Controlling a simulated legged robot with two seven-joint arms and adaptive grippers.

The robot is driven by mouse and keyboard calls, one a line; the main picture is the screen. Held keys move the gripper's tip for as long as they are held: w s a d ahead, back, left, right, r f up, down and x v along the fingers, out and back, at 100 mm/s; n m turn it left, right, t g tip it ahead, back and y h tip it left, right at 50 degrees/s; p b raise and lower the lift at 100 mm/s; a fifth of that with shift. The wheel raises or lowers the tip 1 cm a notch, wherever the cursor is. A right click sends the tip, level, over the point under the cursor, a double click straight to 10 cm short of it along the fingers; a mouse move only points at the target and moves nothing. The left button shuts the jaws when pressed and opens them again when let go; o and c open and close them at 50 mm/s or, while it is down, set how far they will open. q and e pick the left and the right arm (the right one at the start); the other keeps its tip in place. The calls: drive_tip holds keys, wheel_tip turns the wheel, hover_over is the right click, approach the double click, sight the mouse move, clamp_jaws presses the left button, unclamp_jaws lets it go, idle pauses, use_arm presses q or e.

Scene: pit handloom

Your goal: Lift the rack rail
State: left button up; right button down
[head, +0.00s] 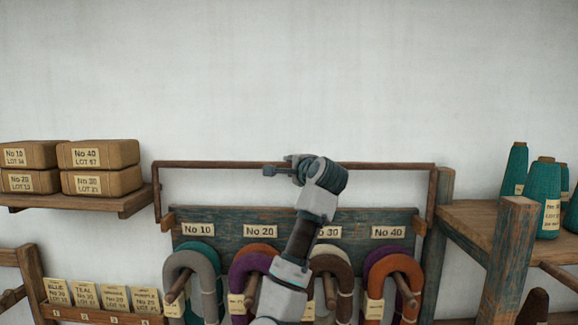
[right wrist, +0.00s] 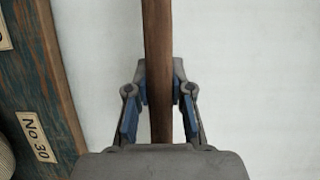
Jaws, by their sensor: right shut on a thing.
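The rack rail (head: 225,164) is a thin brown bar with a side arm at each end. It runs level above the blue-green rack board (head: 260,222) in the head view. My right gripper (head: 292,168) is at the middle of the rail, and my arm hides part of the rack below. In the right wrist view the rail (right wrist: 158,45) passes between the blue-padded fingers of my right gripper (right wrist: 159,92), which is shut on it. My left gripper is not in view.
Yarn hanks (head: 192,275) hang on pegs below the number labels. A shelf with wrapped brown packs (head: 100,180) is at the left. A wooden shelf with teal cones (head: 546,185) and posts (head: 508,255) stands at the right. The wall above the rail is clear.

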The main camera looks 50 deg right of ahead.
drive_tip(key=shift+w+d+f, duration=0.1)
drive_tip(key=shift+f, duration=0.3)
idle(0.4)
